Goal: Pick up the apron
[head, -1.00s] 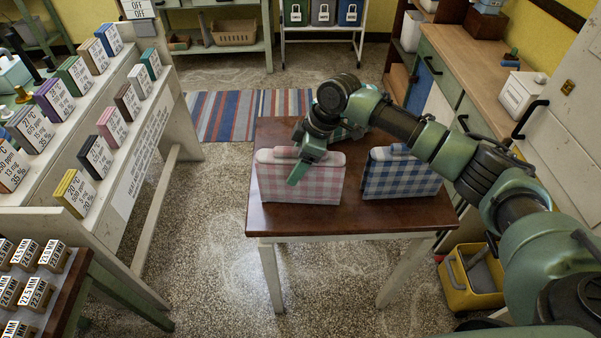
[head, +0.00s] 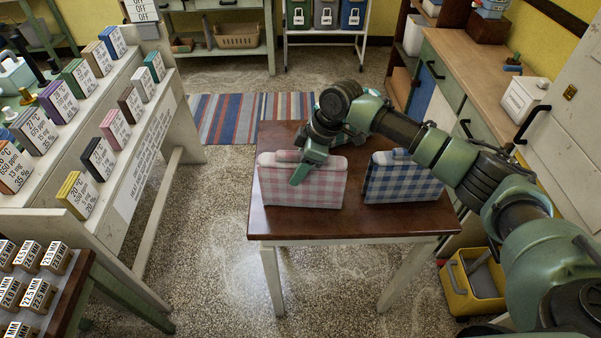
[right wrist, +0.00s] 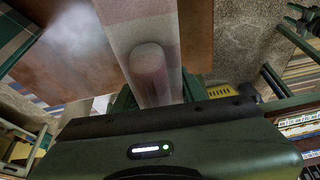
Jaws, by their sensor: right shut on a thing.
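A folded pink-and-white checked apron (head: 318,190) stands on the small dark-topped table (head: 345,222). A folded blue-and-white checked one (head: 408,178) stands to its right. My right gripper (head: 302,172) is over the pink apron, with one finger in front of its near face and the jaws shut on its top. In the right wrist view, the pink cloth (right wrist: 148,70) with a rounded roll or handle runs between the fingers. The far finger is mostly hidden in the head view. My left gripper is not in view.
A slanted rack of labelled boxes (head: 115,130) stands at left. A wooden counter with drawers (head: 470,75) is at right, and a yellow bucket (head: 470,285) sits on the floor below. A striped rug (head: 240,117) lies behind the table.

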